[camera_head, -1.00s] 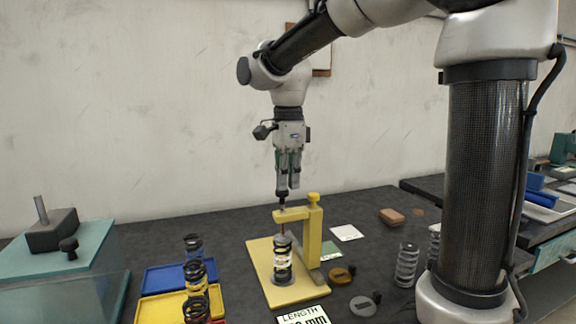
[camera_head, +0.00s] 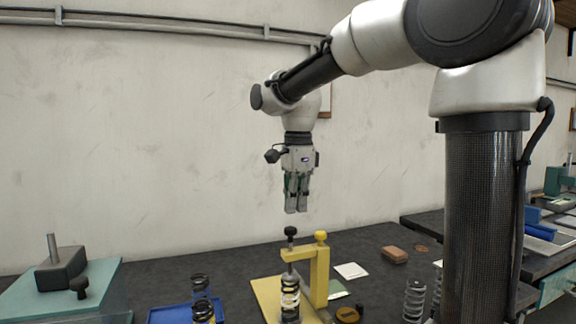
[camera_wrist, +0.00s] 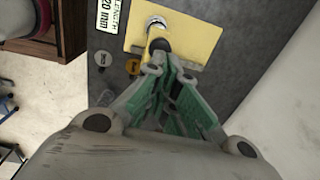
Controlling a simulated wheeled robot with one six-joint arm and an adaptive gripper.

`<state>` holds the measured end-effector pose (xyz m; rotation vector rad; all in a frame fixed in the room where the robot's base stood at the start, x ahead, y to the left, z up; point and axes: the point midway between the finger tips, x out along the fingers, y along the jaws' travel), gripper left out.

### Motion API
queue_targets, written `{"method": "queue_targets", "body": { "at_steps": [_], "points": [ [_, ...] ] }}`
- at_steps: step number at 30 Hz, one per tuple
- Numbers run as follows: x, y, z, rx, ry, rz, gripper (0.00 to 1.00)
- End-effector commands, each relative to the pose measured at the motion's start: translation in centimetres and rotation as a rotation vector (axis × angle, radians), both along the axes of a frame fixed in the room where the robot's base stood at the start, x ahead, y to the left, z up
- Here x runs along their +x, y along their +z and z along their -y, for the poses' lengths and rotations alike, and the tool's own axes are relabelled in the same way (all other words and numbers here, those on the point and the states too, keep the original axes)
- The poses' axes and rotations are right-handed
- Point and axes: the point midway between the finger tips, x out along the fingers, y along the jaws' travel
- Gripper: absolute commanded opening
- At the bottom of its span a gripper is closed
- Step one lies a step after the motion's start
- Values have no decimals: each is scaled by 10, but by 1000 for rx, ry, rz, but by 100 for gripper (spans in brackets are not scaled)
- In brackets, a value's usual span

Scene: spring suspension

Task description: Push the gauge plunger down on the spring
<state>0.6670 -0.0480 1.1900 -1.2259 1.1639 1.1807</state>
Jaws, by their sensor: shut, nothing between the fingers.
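The yellow gauge stand (camera_head: 320,276) is upright on the dark bench, with its base plate also in the wrist view (camera_wrist: 196,38). Its plunger has a black knob (camera_head: 290,232) standing above the yellow arm. A coil spring (camera_head: 290,300) with black and pale coils stands under the arm on the base. My gripper (camera_head: 296,211) points down, shut and empty, a little above the knob with a clear gap. In the wrist view my gripper's green-sided fingers partly cover the stand, and the black knob (camera_wrist: 160,45) shows just beyond them.
Several other springs stand around, one at right (camera_head: 414,300) and some near the blue tray (camera_head: 172,314) at left. A teal block with a grey fixture (camera_head: 62,268) is at far left. A white card (camera_head: 351,271) and brown block (camera_head: 395,255) lie right of the stand.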

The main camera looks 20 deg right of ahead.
Motion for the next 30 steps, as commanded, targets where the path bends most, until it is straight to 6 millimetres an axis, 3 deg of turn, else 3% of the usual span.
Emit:
{"method": "queue_targets", "body": {
  "at_steps": [9, 15, 30],
  "points": [
    [1, 62, -1, 0, 1, 5, 0],
    [1, 91, -1, -1, 1, 4, 0],
    [0, 100, -1, -2, 1, 3, 0]
  ]
}}
